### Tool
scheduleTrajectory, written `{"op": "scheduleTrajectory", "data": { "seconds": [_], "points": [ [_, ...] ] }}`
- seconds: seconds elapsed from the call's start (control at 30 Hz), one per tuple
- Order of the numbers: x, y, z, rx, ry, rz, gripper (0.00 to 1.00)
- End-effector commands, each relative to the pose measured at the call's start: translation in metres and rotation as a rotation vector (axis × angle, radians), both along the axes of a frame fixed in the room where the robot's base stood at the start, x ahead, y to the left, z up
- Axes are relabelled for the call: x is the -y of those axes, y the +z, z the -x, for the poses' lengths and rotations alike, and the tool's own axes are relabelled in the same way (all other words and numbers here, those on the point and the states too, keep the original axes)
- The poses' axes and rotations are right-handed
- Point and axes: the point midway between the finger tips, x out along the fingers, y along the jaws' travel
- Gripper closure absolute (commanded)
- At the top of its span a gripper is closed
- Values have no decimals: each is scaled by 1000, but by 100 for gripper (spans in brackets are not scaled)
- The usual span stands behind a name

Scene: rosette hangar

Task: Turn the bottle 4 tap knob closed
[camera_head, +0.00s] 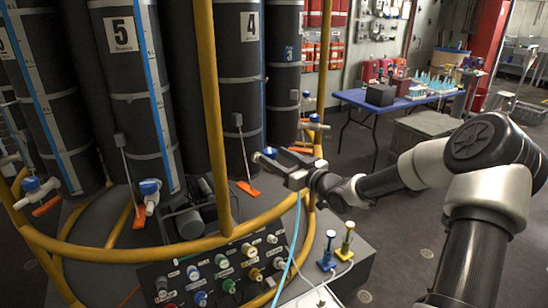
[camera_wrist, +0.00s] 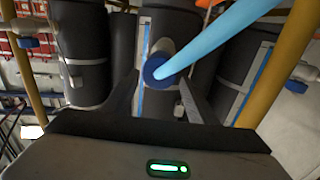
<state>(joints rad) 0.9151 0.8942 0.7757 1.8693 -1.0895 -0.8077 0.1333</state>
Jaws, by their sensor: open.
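Bottle 4 (camera_head: 239,70) is a tall dark cylinder with a white "4" label, standing behind the yellow rail. Its blue tap knob (camera_head: 269,152) shows at the tips of my gripper (camera_head: 275,161) in the head view. In the wrist view the round blue knob (camera_wrist: 154,68) on its pale tap body (camera_wrist: 164,47) lies between the two dark fingers of my gripper (camera_wrist: 160,80). The fingers are apart, one on each side of the knob. I cannot tell whether either finger touches it. A light blue hose crosses close to the knob's right side and hides part of it.
The yellow rail (camera_head: 215,110) curves around the bottles near my gripper. The light blue hose (camera_wrist: 215,38) runs close to the fingers. A valve panel (camera_head: 222,275) lies below. A blue table (camera_head: 400,102) stands behind.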

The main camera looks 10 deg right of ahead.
Motion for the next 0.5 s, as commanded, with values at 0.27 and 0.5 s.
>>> {"op": "scheduleTrajectory", "data": {
  "seconds": [0.27, 0.5],
  "points": [
    [-8, 0, -15, 0, -1, 0, 48],
    [-8, 0, -14, 0, -1, 0, 53]
  ]
}}
